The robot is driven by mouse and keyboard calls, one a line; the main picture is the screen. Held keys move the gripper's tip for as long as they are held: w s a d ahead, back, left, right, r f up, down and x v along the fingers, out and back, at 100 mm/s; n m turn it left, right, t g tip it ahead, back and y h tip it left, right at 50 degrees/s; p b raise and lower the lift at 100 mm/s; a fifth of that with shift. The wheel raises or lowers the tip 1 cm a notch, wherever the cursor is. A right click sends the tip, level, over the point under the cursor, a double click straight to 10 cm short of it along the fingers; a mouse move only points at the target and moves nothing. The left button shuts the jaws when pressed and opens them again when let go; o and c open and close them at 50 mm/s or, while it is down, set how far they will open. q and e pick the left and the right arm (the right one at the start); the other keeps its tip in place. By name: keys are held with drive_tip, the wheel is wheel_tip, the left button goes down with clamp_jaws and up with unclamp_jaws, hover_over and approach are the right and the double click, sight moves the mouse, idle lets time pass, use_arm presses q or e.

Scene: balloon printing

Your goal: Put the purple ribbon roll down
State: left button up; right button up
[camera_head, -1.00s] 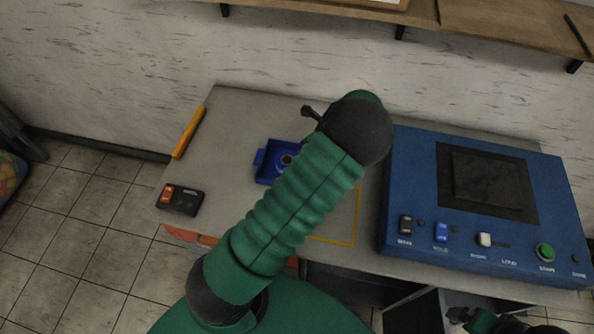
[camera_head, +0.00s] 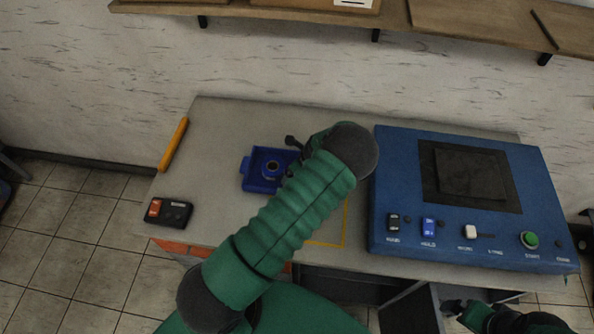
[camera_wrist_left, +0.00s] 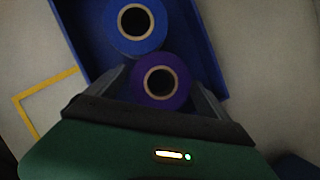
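The purple ribbon roll (camera_wrist_left: 160,85) sits between the fingers of my left gripper (camera_wrist_left: 160,92) in the left wrist view. The fingers flank it closely and appear shut on it. The roll is over the blue tray (camera_wrist_left: 75,38), right beside a blue ribbon roll (camera_wrist_left: 133,20). I cannot tell whether the purple roll touches the tray floor. In the head view the blue tray (camera_head: 247,172) lies on the table, and my left forearm hides the purple roll and most of the left gripper (camera_head: 293,160). My right gripper (camera_head: 468,312) is low at the right, its fingers unclear.
The blue machine (camera_head: 400,190) with screen and switches stands on the right of the table. A black box with a red switch (camera_head: 168,211) and an orange stick (camera_head: 174,144) lie at the left. A yellow outline (camera_head: 345,225) marks the table. A shelf (camera_head: 300,20) runs along the wall.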

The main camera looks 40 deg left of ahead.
use_arm(q)
drive_tip(key=shift+r, duration=0.1)
drive_tip(key=shift+w+d+r, duration=0.1)
drive_tip(key=shift+r, duration=0.2)
drive_tip(key=v, duration=1.1)
drive_tip(key=s+d+r+n+t+h, duration=0.1)
drive_tip(key=s+d+r+n+h, duration=0.1)
drive_tip(key=s+d+r+n, duration=0.2)
drive_tip(key=s+d+r+n+t+h, duration=0.1)
drive_tip(key=s+d+r+n, duration=0.3)
drive_tip(key=s+d+n, duration=0.7)
drive_tip(key=d+n+h, duration=0.1)
drive_tip(key=n, duration=0.2)
drive_tip(key=shift+d+n, duration=0.2)
drive_tip(key=shift+n, duration=0.2)
